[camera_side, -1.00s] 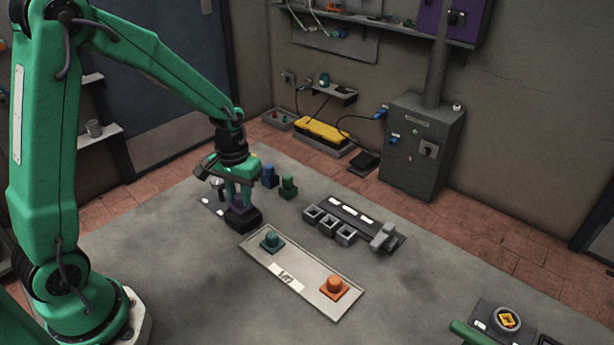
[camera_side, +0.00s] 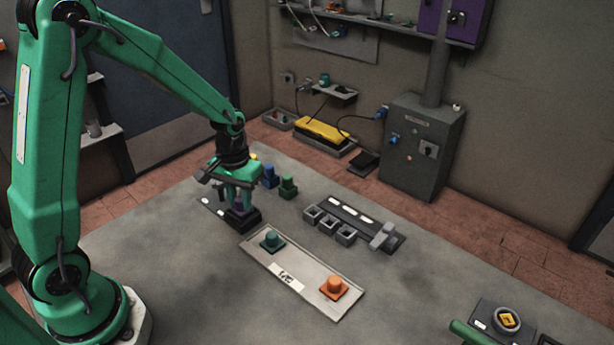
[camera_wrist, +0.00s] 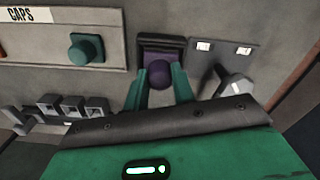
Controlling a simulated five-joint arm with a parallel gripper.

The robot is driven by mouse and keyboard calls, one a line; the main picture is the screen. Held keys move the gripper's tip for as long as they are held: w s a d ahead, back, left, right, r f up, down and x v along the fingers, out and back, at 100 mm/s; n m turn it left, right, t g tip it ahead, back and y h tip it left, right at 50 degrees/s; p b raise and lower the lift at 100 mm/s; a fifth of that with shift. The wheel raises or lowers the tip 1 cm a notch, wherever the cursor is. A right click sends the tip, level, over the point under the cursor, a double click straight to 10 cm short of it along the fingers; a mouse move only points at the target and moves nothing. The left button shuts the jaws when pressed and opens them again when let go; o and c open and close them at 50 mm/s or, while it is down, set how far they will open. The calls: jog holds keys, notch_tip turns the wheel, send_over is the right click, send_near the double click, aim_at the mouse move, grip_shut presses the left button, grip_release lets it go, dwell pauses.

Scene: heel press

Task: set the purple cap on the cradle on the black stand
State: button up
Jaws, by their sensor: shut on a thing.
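The purple cap (camera_wrist: 160,73) has a round knob on a square base. My gripper (camera_wrist: 159,82) is shut on it, one green finger on each side of the knob. In the side view my gripper (camera_side: 240,199) points down over the black stand (camera_side: 243,218), at the left of the table. The stand also shows in the wrist view (camera_wrist: 161,40), its dark rim around the far side of the cap's base. The cap appears to be at the stand's top. The cradle is mostly hidden by the cap and fingers, so I cannot tell how fully the base is seated.
A pale tray (camera_side: 308,290) with a teal cap (camera_side: 271,240) and an orange cap (camera_side: 334,287) lies to the right. Blue (camera_side: 270,177) and green (camera_side: 288,187) pieces stand behind the gripper. Several grey square sockets (camera_side: 328,227) are farther right.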

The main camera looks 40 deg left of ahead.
jog(key=shift+f, duration=0.35)
dwell(0.4)
jog(key=o, duration=1.1)
jog(key=shift+c, duration=0.2)
jog(key=shift+r, duration=0.1)
jog(key=shift+r, duration=3.8)
